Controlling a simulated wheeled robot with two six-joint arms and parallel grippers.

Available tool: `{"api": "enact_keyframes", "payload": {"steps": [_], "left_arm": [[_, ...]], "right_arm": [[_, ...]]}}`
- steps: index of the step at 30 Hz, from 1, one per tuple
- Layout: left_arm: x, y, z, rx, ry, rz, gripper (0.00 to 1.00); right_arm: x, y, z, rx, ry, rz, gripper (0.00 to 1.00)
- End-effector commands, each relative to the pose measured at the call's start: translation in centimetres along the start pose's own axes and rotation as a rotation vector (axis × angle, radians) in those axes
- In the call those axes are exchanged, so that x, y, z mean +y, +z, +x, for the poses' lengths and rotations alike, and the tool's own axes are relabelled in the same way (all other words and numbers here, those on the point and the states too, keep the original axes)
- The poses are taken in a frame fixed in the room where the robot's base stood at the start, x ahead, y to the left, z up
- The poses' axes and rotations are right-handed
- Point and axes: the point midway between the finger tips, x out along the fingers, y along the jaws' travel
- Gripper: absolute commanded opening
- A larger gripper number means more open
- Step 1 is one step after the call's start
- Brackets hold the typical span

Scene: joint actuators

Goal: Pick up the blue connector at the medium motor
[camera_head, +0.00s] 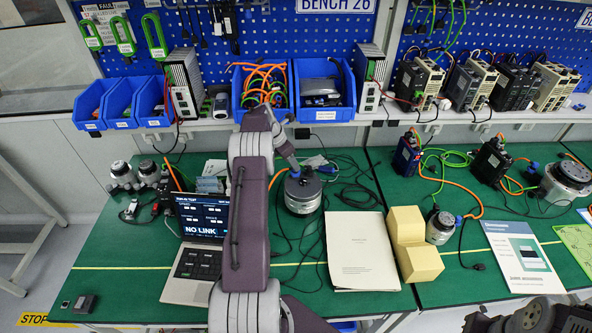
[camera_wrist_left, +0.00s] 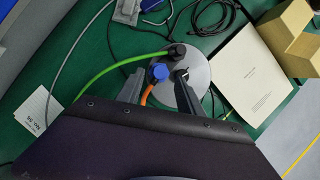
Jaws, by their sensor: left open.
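A round silver motor (camera_head: 303,195) with a dark top stands on the green bench mat, near the middle of the head view. In the left wrist view the same motor (camera_wrist_left: 198,66) lies below my gripper. The blue connector (camera_wrist_left: 159,71), with an orange cable, shows at the motor's left edge, between the two fingers. A black connector with a green cable (camera_wrist_left: 122,65) sits on the motor just above it. My left gripper (camera_wrist_left: 160,88) is open above the motor; no contact is clear. In the head view my left gripper (camera_head: 293,168) partly covers the connectors.
A laptop (camera_head: 200,250) stands left of my arm. A white booklet (camera_head: 361,250) and tan blocks (camera_head: 408,245) lie to the right. A smaller motor (camera_head: 440,227) stands beyond the blocks. Loose cables and a grey-blue plug (camera_head: 315,161) lie behind the motor.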

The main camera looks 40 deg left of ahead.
Motion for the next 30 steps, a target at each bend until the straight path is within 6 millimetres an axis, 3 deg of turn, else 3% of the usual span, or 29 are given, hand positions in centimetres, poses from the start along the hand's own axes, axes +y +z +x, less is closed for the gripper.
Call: {"api": "enact_keyframes", "payload": {"steps": [9, 16, 21, 30], "left_arm": [[0.0, 0.3, 4.7, 0.001, -0.001, 0.001, 0.44], [0.0, 0.3, 5.0, 0.0, 0.0, 0.001, 0.44], [0.0, 0.3, 5.0, 0.001, 0.0, 0.001, 0.01], [0.1, 0.4, 4.8, 0.0, 0.0, 0.001, 0.0]], "right_arm": [[0.0, -0.1, -1.3, 0.0, 0.0, 0.0, 0.0], [0.0, -0.1, -1.2, 0.0, 0.0, 0.0, 0.0], [0.0, -0.1, -1.2, 0.0, 0.0, 0.0, 0.0], [0.0, -0.1, -1.1, 0.0, 0.0, 0.0, 0.0]]}}
